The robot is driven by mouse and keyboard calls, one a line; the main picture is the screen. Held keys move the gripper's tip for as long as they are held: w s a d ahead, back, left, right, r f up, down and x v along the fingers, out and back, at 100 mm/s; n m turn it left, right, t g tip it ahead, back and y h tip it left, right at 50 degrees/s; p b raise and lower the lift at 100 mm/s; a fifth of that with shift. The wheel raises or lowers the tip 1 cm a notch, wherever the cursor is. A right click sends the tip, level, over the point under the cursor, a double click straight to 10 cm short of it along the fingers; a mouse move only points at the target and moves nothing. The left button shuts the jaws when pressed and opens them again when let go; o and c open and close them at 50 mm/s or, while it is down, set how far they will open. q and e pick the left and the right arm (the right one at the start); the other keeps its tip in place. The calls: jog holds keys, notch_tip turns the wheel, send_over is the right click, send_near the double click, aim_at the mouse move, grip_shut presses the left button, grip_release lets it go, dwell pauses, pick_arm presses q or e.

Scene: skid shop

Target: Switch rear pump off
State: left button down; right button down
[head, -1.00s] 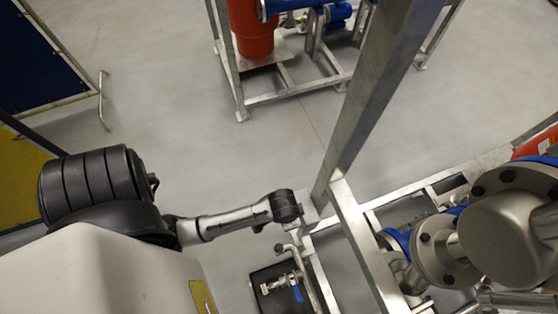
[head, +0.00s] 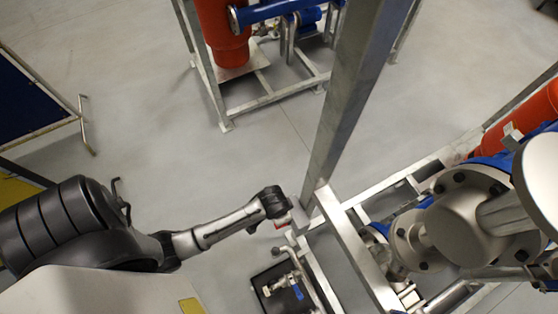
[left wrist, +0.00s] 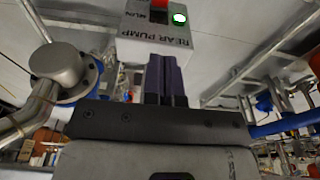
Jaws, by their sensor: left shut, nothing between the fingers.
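The pump switch box (left wrist: 160,38) is pale grey and stands upside down in the left wrist view, at top centre. Its lettering reads "REAR PUMP". My right gripper is not seen.
A tall steel post (head: 345,110) rises just right of my left wrist. Steel pipes and flanges (head: 465,215) fill the right side. A second skid with an orange vessel (head: 225,35) stands at the back. The floor (head: 150,110) between is open.

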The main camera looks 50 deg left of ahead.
pick_arm(q)
jog(key=f, duration=0.3)
jog(key=f+b, duration=0.1)
jog(key=f, duration=0.2)
jog(key=w+f, duration=0.1)
jog(key=f, duration=0.2)
jog(key=shift+d+f+b, duration=0.1)
jog(key=shift+f+b, duration=0.2)
jog(key=shift+f, duration=0.05)
jog(key=f, duration=0.1)
jog(key=s+f, duration=0.1)
jog(key=shift+f, duration=0.4)
jog(key=shift+s+f, duration=0.15)
jog(key=shift+f, duration=0.45)
